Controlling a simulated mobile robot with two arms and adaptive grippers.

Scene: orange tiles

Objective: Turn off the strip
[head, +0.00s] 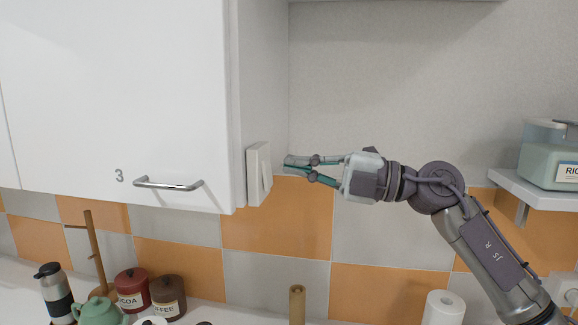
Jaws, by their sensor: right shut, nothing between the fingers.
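A white rocker switch (258,174) is mounted on the right side panel of the white wall cabinet, near its lower edge. No strip itself can be made out in the head view. My right gripper (288,163) comes in from the right, its fingers pointing left at the switch. The fingers are shut with nothing between them. The fingertips are just right of the switch, with a small gap showing in the picture. Which way the rocker is tilted is hard to tell. My left gripper is out of view.
The wall cabinet (100,90) with a metal handle (168,184) fills the upper left. A shelf (545,191) with a green container (550,165) is at right. Below, the counter holds a flask (56,294), canisters (168,298), a wooden stand (96,255) and a paper roll (444,307).

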